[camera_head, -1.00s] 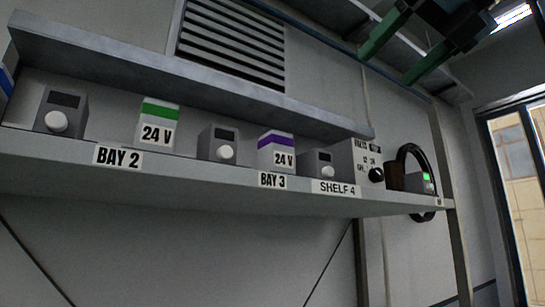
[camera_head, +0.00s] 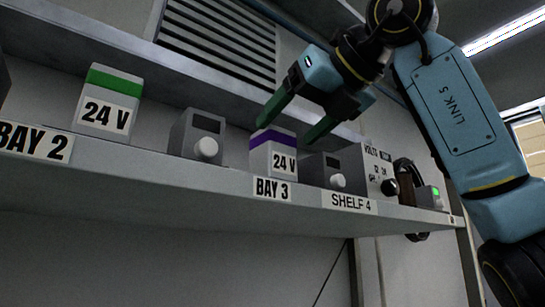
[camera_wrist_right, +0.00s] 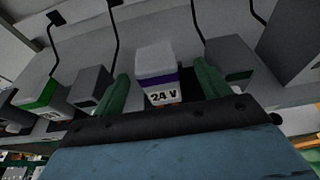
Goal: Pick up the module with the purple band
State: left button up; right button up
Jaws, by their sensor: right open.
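The module with the purple band (camera_head: 272,158) is a white box marked 24 V, standing upright on the shelf above the BAY 3 label. My right gripper (camera_head: 291,130) reaches in from the upper right, its green fingers apart, near the top of the module. In the right wrist view the purple-banded module (camera_wrist_right: 158,75) shows between the two open fingers (camera_wrist_right: 163,88), with nothing held. I cannot tell whether either finger touches it. My left gripper is not in view.
Grey knobbed boxes stand close on both sides, left (camera_head: 196,136) and right (camera_head: 335,168). A meter box (camera_head: 372,165) and headphones are further right.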

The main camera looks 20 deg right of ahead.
aim_at(273, 139)
jog(key=shift+w+a+f+p, duration=0.1)
jog(key=shift+w+a+p, duration=0.45)
jog(key=shift+w, duration=0.2)
jog(key=x, duration=0.2)
jog(key=shift+w+a+p, duration=0.1)
jog(key=shift+w+p, duration=0.25)
jog(key=shift+w+a+f, duration=0.1)
jog(key=shift+w+f, duration=0.05)
jog(key=shift+w, duration=0.15)
jog(key=shift+s, duration=0.15)
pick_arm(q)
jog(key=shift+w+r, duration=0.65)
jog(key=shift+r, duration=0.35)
pick_arm(e)
jog(key=c, duration=1.2)
